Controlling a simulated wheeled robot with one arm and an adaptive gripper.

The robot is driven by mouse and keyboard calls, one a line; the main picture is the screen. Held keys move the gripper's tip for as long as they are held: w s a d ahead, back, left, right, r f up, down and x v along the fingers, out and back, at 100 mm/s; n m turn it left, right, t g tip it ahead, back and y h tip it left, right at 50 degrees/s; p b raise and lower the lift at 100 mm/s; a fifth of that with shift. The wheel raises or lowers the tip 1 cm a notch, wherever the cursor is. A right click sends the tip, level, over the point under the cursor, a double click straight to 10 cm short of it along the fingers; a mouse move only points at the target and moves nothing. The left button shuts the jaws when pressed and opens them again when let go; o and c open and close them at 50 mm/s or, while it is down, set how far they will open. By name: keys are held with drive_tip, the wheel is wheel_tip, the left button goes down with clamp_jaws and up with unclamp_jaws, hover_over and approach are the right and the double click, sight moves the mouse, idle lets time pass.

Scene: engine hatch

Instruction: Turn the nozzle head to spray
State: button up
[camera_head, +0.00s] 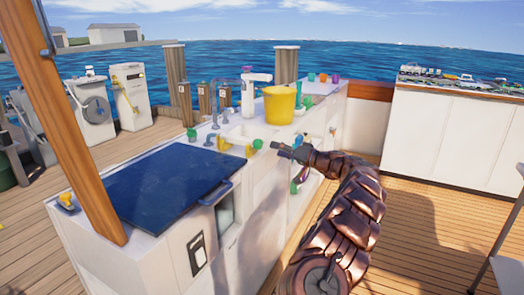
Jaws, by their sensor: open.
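A white spray bottle (249,98) stands upright on the counter, left of a yellow bucket. Its white nozzle head (257,77) is on top and points to the right; its exact turn setting is too small to tell. My gripper (277,150) is open and empty at the end of my bronze-coloured arm. It appears in front of and below the bucket, near the counter's right edge. In the picture it is clearly apart from the bottle and its nozzle head.
The yellow bucket (279,104) stands right of the bottle. A tap (227,119), small green and yellow items and a dark blue hatch lid (165,181) share the counter (100,252). A wooden post (84,130) rises at left.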

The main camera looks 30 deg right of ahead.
sight(261, 145)
drive_tip(key=shift+x, duration=3.8)
drive_tip(key=shift+f, duration=0.1)
drive_tip(key=shift+c, duration=0.5)
drive_tip(key=c, duration=1.1)
drive_tip(key=shift+o, duration=0.2)
